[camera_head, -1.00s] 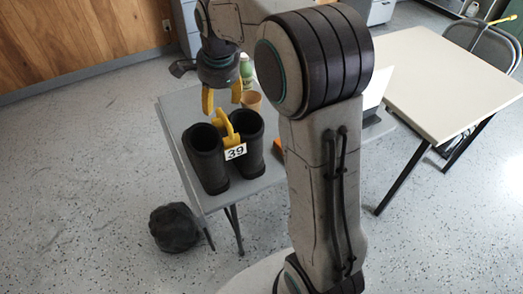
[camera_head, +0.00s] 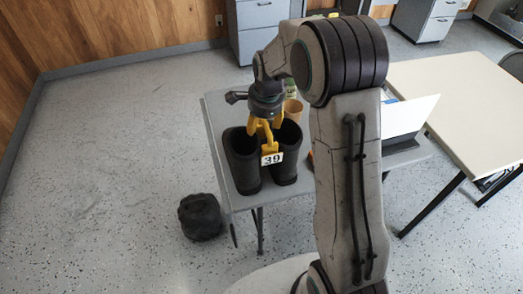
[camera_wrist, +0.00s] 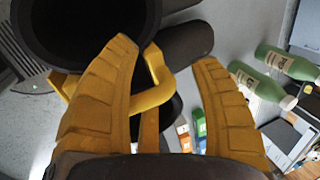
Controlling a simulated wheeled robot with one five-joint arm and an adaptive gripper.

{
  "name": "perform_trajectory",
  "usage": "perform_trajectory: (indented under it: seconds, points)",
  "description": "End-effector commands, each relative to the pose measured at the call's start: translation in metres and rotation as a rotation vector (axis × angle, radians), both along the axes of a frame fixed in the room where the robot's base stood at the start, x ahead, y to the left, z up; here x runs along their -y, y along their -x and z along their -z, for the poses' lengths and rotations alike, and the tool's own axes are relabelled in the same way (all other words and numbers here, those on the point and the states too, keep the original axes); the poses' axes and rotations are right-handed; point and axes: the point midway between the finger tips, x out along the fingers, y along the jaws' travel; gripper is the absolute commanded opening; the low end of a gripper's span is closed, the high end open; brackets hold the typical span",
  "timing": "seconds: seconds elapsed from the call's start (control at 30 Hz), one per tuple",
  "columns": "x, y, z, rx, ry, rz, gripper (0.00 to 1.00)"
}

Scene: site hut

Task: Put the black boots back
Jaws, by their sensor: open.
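A pair of black boots (camera_head: 242,168) stands upright on a grey table (camera_head: 216,120). A yellow carrier (camera_head: 270,146) with a white "39" tag (camera_head: 272,159) joins them in the middle. My gripper (camera_head: 265,128) is just above the carrier, fingers pointing down. In the wrist view my gripper (camera_wrist: 168,70) is open, with the yellow handle (camera_wrist: 158,88) between its two yellow fingers, nearer the left one. Whether a finger touches the handle, I cannot tell. A dark boot opening (camera_wrist: 85,28) shows at upper left. My arm hides part of the table.
A tan cup (camera_head: 293,109) stands behind the boots. Green bottles (camera_wrist: 287,63) and small coloured boxes (camera_wrist: 200,125) lie to the right in the wrist view. A laptop (camera_head: 408,116) is right of my arm. A black bag (camera_head: 201,216) sits on the floor; floor at left is clear.

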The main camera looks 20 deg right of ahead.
Motion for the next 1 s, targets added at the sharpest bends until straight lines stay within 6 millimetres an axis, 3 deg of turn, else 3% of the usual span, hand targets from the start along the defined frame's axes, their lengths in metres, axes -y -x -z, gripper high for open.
perform_trajectory:
  seconds: [0.23, 0.9, 1.0]
  points:
    - [0.0000, 0.0000, 0.0008, 0.000, 0.000, 0.000, 0.60]
    - [-0.0004, -0.0004, 0.0004, 0.001, 0.001, -0.002, 0.00]
    - [-0.0006, -0.0005, 0.0005, 0.002, 0.001, -0.002, 0.00]
